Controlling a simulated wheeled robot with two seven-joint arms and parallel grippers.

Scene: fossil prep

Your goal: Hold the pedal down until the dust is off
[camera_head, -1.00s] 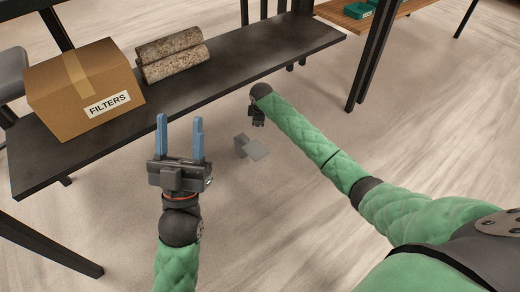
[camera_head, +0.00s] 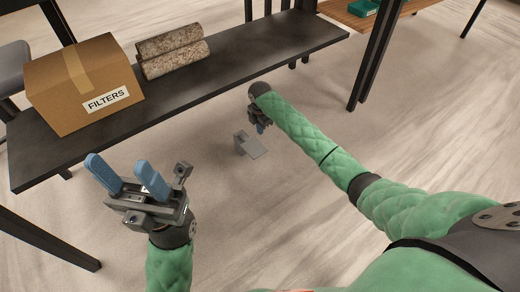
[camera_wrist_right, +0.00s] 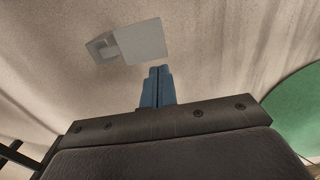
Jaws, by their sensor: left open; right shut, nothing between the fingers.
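The grey pedal (camera_head: 250,146) sits on the floor in front of the low dark shelf. In the right wrist view the pedal (camera_wrist_right: 138,42) lies just beyond my fingertips, with its flat plate and a small block at its left. My right gripper (camera_head: 261,128) is beside the pedal, to its upper right in the head view. Its blue fingers (camera_wrist_right: 157,72) are shut with nothing between them, and a gap shows between them and the pedal. My left gripper (camera_head: 119,170) is open and empty, at the left near the shelf's front edge. No dust is distinguishable.
A dark table leg (camera_head: 372,65) stands at right. A wooden surface with a green case (camera_head: 364,8) is at the top. The floor around the pedal is clear.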

